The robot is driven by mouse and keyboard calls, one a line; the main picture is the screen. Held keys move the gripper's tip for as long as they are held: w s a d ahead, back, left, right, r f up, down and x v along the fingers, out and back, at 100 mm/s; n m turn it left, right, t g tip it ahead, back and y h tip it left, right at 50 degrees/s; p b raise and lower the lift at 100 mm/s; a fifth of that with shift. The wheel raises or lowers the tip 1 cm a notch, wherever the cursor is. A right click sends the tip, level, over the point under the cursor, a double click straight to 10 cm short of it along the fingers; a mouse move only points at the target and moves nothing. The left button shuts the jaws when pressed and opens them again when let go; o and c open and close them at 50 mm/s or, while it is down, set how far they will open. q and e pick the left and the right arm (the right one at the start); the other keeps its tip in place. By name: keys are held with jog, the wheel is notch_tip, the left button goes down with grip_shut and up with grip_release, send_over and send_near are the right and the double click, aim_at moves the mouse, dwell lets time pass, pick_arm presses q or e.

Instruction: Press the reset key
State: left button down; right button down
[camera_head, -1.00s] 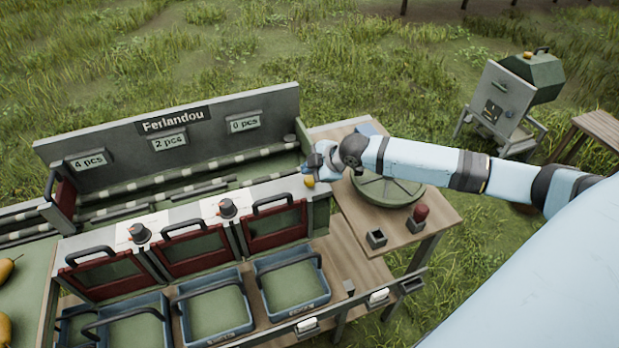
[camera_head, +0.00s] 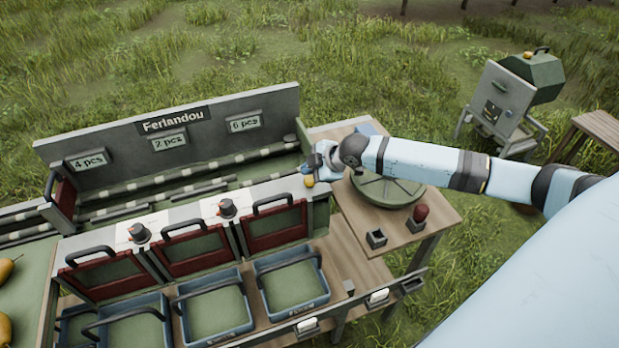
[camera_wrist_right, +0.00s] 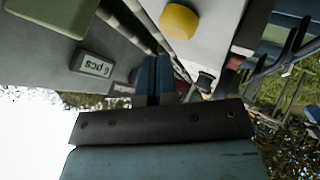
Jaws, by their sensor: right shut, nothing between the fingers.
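A round yellow button-like piece (camera_head: 309,182) sits at the right end of the sorting stand's top strip; no label shows that it is the reset key. It also shows in the wrist view (camera_wrist_right: 179,21), on a pale panel. My right gripper (camera_head: 308,170) is shut and empty just beside it; I cannot tell whether they touch. In the wrist view its blue fingers (camera_wrist_right: 153,80) are together. The right display (camera_head: 244,124) appears to read 6 pcs, the middle one (camera_head: 170,141) 2 pcs, the left one (camera_head: 88,161) 4 pcs. My left gripper is out of view.
Red-framed flaps with handles (camera_head: 275,226) stand above blue crates (camera_head: 292,284). Two dark knobs (camera_head: 226,208) sit between the flaps. A round green dish (camera_head: 385,190) and a red knob (camera_head: 421,212) are on the wooden table at right. Pears (camera_head: 8,268) lie at far left.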

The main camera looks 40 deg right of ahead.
aim_at(309, 180)
jog(key=shift+f, duration=0.4)
jog(key=shift+f, duration=0.5)
dwell(0.7)
dwell(0.3)
jog(key=shift+r+p, duration=0.8)
jog(key=shift+r, duration=0.1)
jog(key=shift+r, duration=0.1)
notch_tip(309, 180, up, 5)
jog(key=p, duration=0.4)
jog(key=shift+p, duration=0.35)
